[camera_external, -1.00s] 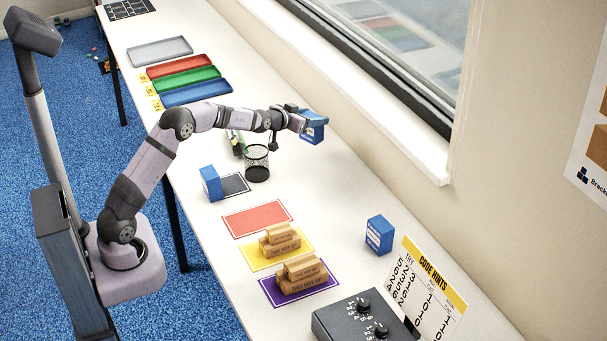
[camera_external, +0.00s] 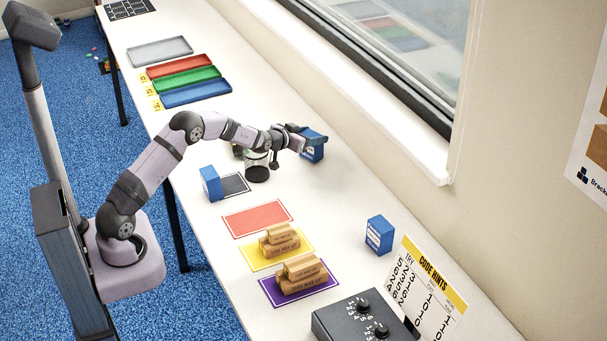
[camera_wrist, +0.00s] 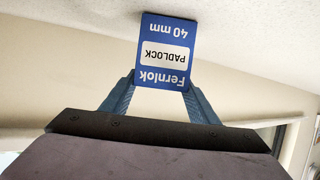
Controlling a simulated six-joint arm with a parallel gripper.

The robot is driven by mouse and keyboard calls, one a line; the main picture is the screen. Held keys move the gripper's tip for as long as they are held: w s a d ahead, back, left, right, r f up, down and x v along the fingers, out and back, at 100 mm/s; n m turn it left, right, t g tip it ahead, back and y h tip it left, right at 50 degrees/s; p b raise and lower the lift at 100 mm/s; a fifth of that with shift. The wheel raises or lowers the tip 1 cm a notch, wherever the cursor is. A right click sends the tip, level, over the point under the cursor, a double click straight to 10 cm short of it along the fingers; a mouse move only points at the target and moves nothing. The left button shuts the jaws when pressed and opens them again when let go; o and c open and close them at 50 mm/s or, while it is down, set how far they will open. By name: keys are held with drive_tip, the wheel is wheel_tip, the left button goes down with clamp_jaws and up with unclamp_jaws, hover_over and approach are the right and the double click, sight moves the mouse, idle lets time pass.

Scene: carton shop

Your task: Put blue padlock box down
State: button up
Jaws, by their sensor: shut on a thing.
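The blue padlock box (camera_external: 313,153) is held at the end of my arm, near the back of the table by the window side. In the wrist view its blue face with a white label (camera_wrist: 164,56) reads "Fernlok PADLOCK 40 mm" upside down. My gripper (camera_external: 302,141) is shut on it; in the wrist view the two blue fingers (camera_wrist: 160,88) press on both sides of the box. The box is low over the white table (camera_external: 345,200); I cannot tell whether its lower edge touches.
Other blue boxes stand by the black mat (camera_external: 211,183) and near the code hints card (camera_external: 380,235). Wooden blocks (camera_external: 280,240) lie on the yellow and purple mats. Table right of the held box is clear.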

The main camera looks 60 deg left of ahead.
drive_tip(key=shift+f, duration=0.15)
drive_tip(key=o, duration=1.1)
drive_tip(key=shift+o, duration=0.2)
drive_tip(key=shift+r, duration=0.2)
drive_tip(key=b+v, duration=0.2)
drive_tip(key=v, duration=1)
